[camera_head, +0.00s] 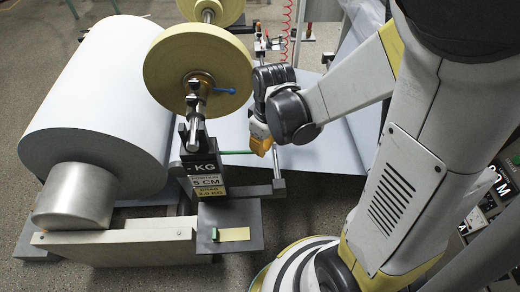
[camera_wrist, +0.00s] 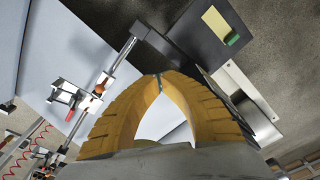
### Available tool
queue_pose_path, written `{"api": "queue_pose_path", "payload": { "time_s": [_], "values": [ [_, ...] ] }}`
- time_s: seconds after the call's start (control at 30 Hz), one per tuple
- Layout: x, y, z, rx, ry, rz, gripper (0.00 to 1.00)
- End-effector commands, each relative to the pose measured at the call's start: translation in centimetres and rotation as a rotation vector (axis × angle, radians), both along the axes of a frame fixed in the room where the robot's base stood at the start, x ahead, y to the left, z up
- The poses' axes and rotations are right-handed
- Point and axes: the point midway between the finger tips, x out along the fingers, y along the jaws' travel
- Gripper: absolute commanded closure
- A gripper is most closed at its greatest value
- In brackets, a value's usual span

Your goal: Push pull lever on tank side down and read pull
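My gripper (camera_head: 260,148) has yellow-orange fingers and hangs over the white sheet, right of the black scale sign. In the wrist view its fingertips (camera_wrist: 159,78) meet, with nothing clearly held between them. The sign (camera_head: 205,178) reads KG, 5 CM and 2.0 KG. A thin green rod (camera_head: 236,152) runs between the sign and my gripper; contact cannot be told. I cannot tell which part is the pull lever, and no tank is clearly identifiable.
A large white paper roll (camera_head: 100,100) fills the left. A dark plate (camera_head: 228,215) with a yellow and green patch juts out in front; it also shows in the wrist view (camera_wrist: 190,35). A red-handled clamp (camera_wrist: 62,97) and metal bar (camera_wrist: 122,58) lie beyond the fingers.

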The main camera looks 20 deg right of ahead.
Motion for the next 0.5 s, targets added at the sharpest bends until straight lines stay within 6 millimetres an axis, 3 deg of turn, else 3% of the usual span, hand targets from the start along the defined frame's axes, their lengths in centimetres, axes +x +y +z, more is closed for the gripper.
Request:
{"api": "queue_pose_path", "payload": {
  "time_s": [0.03, 0.17, 0.5],
  "values": [
    [0.0, 0.0, -1.2, 0.000, 0.000, 0.000, 1.00],
    [0.0, 0.0, -2.4, 0.000, 0.000, 0.000, 1.00],
    [0.0, 0.0, -2.2, 0.000, 0.000, 0.000, 1.00]
  ]
}}
